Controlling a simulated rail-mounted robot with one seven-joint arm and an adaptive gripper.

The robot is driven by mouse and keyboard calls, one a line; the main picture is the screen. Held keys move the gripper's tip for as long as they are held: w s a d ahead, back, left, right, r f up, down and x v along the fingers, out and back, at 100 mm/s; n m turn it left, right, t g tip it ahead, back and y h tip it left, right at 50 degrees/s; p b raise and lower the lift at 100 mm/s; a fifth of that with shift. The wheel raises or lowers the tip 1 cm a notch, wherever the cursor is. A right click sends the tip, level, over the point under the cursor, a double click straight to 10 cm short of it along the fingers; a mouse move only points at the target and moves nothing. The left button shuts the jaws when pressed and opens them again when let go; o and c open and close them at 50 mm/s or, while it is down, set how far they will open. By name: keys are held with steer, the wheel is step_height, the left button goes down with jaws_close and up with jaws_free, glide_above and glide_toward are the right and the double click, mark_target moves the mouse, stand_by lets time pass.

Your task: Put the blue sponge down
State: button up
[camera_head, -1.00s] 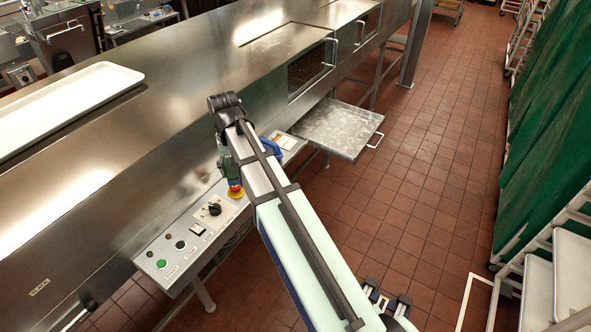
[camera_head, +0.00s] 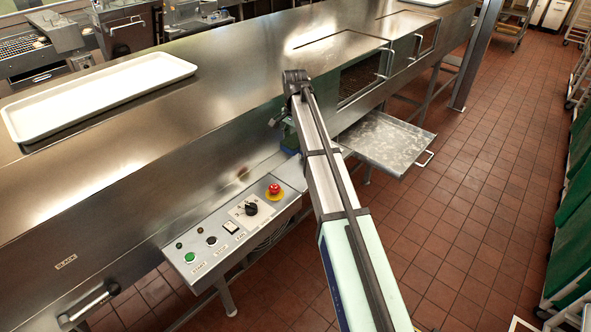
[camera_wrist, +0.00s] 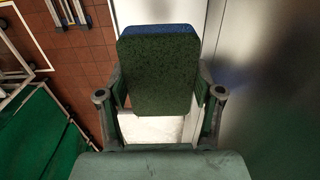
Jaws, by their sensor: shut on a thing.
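The blue sponge (camera_wrist: 158,68) is upright in the wrist view. Its dark green face is toward the camera, and a blue strip shows along its top edge. My gripper (camera_wrist: 160,92) is shut on it, with one finger at each side. A pale surface shows below and behind the sponge; I cannot tell whether they touch.
The long steel machine (camera_head: 130,165) has a control panel (camera_head: 235,235) with a red button (camera_head: 273,188). A white tray (camera_head: 100,92) lies on top. A metal shelf (camera_head: 385,142) juts out beyond my arm. Open tiled floor (camera_head: 480,180) lies to the right.

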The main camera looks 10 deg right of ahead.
mark_target(295, 176)
step_height(295, 176, down, 13)
steer(key=shift+f+p, duration=0.2)
steer(key=shift+p, duration=1.05)
steer(key=shift+f, duration=0.2)
steer(key=o, duration=1.2)
steer(key=shift+r, duration=0.1)
step_height(295, 176, up, 12)
steer(key=b, duration=0.3)
steer(key=shift+r, duration=0.15)
